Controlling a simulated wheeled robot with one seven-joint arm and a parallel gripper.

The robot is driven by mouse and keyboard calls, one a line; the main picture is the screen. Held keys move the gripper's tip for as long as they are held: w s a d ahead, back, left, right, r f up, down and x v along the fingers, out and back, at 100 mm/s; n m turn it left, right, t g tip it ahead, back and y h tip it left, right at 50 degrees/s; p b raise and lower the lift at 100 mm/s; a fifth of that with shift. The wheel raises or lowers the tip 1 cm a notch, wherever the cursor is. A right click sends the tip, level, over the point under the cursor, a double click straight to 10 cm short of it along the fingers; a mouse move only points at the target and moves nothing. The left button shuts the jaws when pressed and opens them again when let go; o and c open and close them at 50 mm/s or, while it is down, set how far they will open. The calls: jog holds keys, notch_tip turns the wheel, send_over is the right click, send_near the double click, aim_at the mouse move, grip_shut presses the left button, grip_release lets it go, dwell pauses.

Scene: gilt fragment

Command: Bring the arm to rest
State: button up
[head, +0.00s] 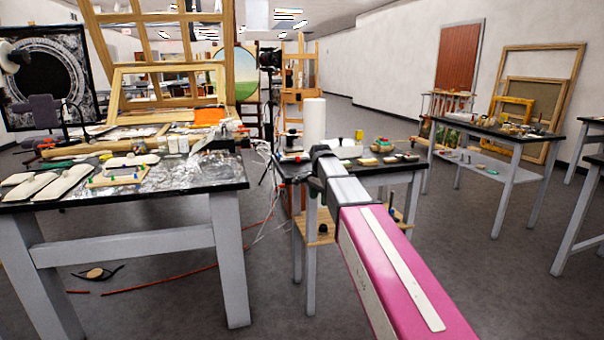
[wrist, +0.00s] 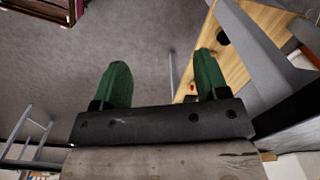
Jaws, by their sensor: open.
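My arm (head: 385,255) reaches forward from the lower right of the head view, pink near me and pale grey farther out. Its dark far end is in front of the small black-topped table. The fingers cannot be made out in the head view. In the wrist view my gripper (wrist: 160,82) shows two green fingers set wide apart with nothing between them. Grey floor (wrist: 150,45) lies beyond the fingers. A wooden shelf (wrist: 228,62) is close to the right finger in that view; I cannot tell whether they touch.
A cluttered worktable (head: 225,177) stands at left with a wooden frame on it. The small table (head: 410,166) holds a white paper roll (head: 314,120). Another table (head: 500,133) is at right. Red cable (head: 170,279) lies on the floor. Open floor (head: 480,240) is at right.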

jog(key=s+d+f+n, duration=0.3)
jog(key=s+d+f, duration=0.1)
jog(key=s+f, duration=0.4)
jog(key=s+d+f+n, duration=0.4)
jog(key=s+f, duration=0.5)
jog(key=s+d+f+n, duration=0.4)
jog(key=s+f, duration=0.4)
jog(key=s, duration=0.1)
jog(key=shift+f, duration=0.2)
